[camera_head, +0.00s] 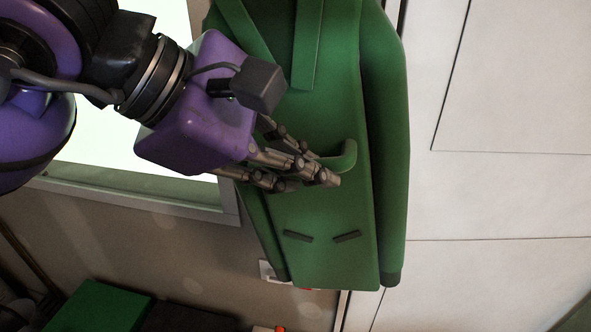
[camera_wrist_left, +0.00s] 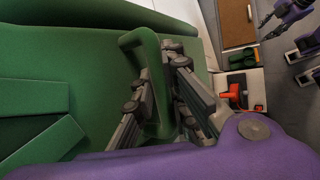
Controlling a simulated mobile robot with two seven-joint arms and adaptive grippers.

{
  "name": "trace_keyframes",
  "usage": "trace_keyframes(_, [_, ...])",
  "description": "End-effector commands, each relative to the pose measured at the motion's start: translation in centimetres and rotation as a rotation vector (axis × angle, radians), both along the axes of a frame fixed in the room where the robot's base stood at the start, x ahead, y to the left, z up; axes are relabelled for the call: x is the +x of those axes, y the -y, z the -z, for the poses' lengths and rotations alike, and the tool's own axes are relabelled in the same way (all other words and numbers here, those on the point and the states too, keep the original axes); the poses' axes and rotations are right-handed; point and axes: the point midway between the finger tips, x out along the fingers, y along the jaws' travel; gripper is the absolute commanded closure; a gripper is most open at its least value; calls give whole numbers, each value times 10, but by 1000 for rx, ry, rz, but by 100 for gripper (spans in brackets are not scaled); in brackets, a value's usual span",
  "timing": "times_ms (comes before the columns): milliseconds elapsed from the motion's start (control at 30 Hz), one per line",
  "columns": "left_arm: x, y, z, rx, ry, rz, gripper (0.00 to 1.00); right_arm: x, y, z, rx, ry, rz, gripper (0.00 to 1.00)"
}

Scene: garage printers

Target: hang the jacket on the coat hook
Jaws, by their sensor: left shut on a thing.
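The green jacket (camera_head: 330,215) hangs upright in the head view, with long sleeves, lapels and two dark pocket strips. Its upper end is cut off by the top of the picture. My left gripper (camera_head: 325,172) reaches in from the left, in front of the jacket's chest. It is shut on a green loop handle that sticks out from the jacket front. In the left wrist view the handle (camera_wrist_left: 150,85) passes between the fingers of my left gripper (camera_wrist_left: 162,70). The coat hook does not show in either view. My right gripper is not identifiable in the head view.
A bright window (camera_head: 135,150) with a grey frame is behind my left arm. White panels (camera_head: 500,190) stand to the right. A green box (camera_head: 98,305) sits low at the left. The left wrist view shows orange-red items (camera_wrist_left: 233,93) on a pale surface.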

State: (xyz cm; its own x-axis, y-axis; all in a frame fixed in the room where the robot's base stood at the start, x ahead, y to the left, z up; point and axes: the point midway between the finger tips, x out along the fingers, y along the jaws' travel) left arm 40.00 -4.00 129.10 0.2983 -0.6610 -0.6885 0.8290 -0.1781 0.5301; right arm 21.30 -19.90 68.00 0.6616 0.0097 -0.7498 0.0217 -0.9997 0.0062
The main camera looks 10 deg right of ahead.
Motion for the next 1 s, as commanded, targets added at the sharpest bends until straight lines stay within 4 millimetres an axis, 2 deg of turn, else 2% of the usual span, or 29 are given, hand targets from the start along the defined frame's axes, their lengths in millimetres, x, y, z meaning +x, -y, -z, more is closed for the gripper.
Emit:
trace_keyframes(333, [20,7,1,-3,2,0,100,-2,10,5,-17,-3,-1,60])
trace_keyframes(1000, [56,19,4,-3,1,-1,100,-1,7,10,-13,-1,5,60])
